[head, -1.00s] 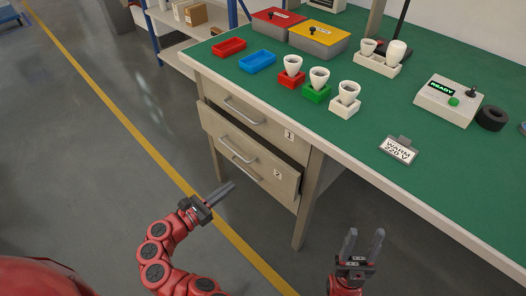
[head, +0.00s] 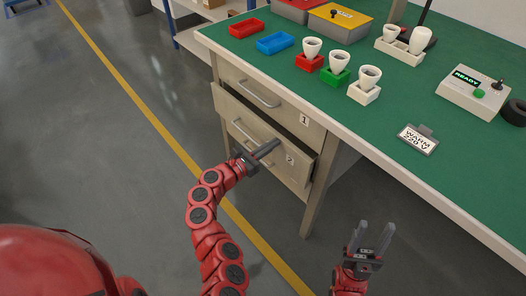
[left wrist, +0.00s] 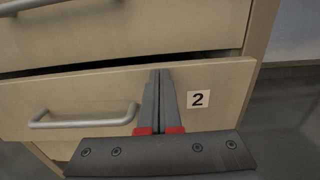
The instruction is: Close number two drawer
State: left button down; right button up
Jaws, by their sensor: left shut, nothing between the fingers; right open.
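The number two drawer (head: 297,169) is the lower drawer under the green bench, and it stands partly open. In the left wrist view its front (left wrist: 230,86) shows the "2" label, a metal handle at left and a dark gap above its top edge. My left gripper (head: 276,146) is shut and empty. Its fingertips are in front of the drawer front, between the handle and the label; I cannot tell whether they touch it. My right gripper (head: 374,228) is open and empty, low in front of the bench.
The number one drawer (head: 285,107) above looks shut. The bench top (head: 380,125) holds lamp bulbs in coloured holders, red and blue trays, a READY box (head: 474,91) and a WARM 220 V sign (head: 418,139). A bench leg (head: 318,196) stands right of the drawers.

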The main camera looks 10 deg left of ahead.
aim_at(282, 136)
pick_arm(q)
jog(key=shift+w+d, duration=0.1)
dwell(0.3)
jog(key=x, duration=0.4)
jog(key=shift+w+d, duration=0.1)
jog(key=shift+d, duration=0.05)
jog(key=shift+r, duration=0.25)
